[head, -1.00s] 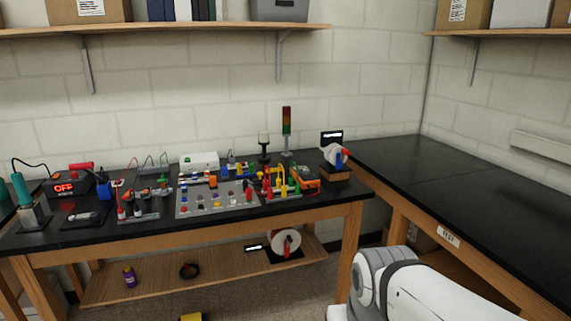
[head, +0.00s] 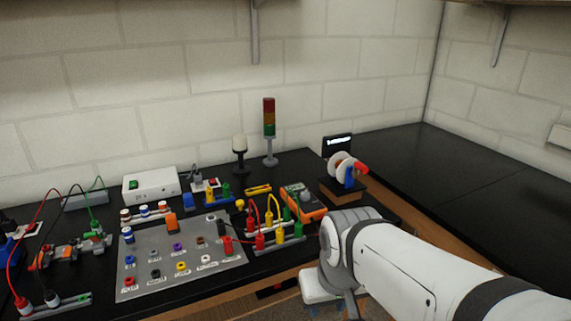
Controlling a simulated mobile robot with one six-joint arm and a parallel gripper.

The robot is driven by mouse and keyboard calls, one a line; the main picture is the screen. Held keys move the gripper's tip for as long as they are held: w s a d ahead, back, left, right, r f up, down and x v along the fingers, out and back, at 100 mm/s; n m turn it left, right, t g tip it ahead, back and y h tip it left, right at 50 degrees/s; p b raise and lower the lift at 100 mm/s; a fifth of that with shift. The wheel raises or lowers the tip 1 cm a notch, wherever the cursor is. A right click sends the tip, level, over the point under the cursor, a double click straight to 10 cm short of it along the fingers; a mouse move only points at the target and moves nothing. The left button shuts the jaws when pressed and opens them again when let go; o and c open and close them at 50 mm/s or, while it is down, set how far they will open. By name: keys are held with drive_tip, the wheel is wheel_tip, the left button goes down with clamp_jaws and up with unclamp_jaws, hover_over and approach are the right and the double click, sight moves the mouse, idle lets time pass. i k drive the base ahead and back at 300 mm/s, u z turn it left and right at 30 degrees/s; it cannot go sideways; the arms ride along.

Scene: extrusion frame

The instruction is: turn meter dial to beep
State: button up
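An orange meter (head: 303,204) lies face up on the black bench, right of the middle of the head view. A grey round shape on its face looks like the dial (head: 306,195); its pointer and markings are too small to read. My arm reaches in from the lower right, and its links stand just in front of and to the right of the meter. My gripper is not in view, so its state and distance from the dial are hidden.
Red, yellow and green plugs with leads (head: 270,232) stand in front of the meter. A grey jack panel (head: 180,258) lies to the left. A spool holder (head: 345,180) is behind right. A signal tower (head: 269,130) stands at the back. The right bench (head: 450,185) is clear.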

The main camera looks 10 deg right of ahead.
sight(305, 195)
drive_tip(key=z, duration=0.1)
drive_tip(key=i, duration=0.6)
drive_tip(key=z, duration=0.5)
drive_tip(key=k, duration=0.6)
drive_tip(key=z, duration=0.25)
drive_tip(key=i, duration=0.65)
drive_tip(key=u, duration=0.15)
